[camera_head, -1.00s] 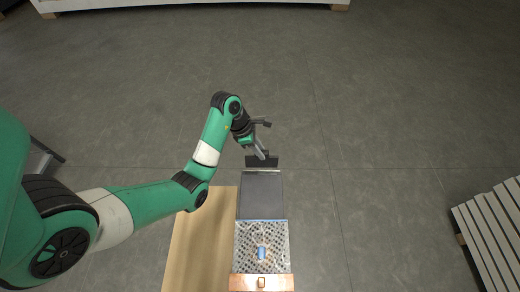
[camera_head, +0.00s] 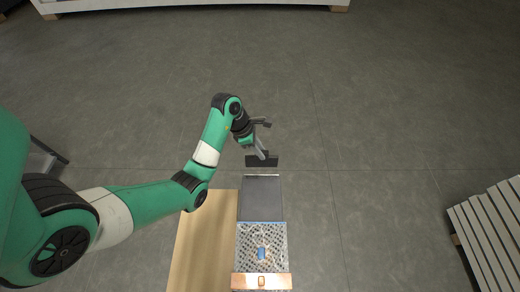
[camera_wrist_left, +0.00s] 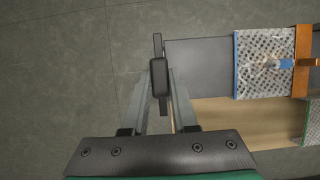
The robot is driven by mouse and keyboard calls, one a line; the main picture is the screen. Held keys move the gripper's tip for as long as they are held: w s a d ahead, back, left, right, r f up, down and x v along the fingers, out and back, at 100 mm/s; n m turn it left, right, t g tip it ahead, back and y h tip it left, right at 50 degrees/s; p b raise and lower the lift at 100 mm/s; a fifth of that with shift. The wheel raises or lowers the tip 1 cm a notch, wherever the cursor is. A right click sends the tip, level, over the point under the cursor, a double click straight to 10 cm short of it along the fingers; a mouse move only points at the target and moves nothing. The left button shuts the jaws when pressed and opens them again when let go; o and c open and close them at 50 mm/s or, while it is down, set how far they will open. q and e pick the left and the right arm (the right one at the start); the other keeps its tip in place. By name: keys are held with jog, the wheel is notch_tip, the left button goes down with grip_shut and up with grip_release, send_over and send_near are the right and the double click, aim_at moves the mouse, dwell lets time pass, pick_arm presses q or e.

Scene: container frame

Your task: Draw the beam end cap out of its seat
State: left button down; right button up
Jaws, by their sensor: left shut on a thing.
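The beam end cap (camera_head: 265,162) is a dark flat plate seen nearly edge-on in the head view. My left gripper (camera_head: 262,153) is shut on it. In the left wrist view the black cap (camera_wrist_left: 158,45) has a block between the two grey fingers of the left gripper (camera_wrist_left: 159,82). The dark grey beam (camera_head: 262,198) lies below the cap in the head view, its light-rimmed end facing it. A strip of floor shows between cap and rim in the head view, so they are apart there. My right gripper is not in view.
A perforated, film-wrapped section (camera_head: 250,240) with a blue item (camera_head: 261,253) adjoins the beam, ending at an orange-brown crosspiece (camera_head: 245,281). A wooden board (camera_head: 205,240) lies left of it. A slatted pallet (camera_head: 490,235) stands at right. Floor beyond the cap is clear.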

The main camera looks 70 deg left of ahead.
pick_arm(q)
jog(key=shift+r+p, duration=1.15)
jog(key=shift+p, duration=0.05)
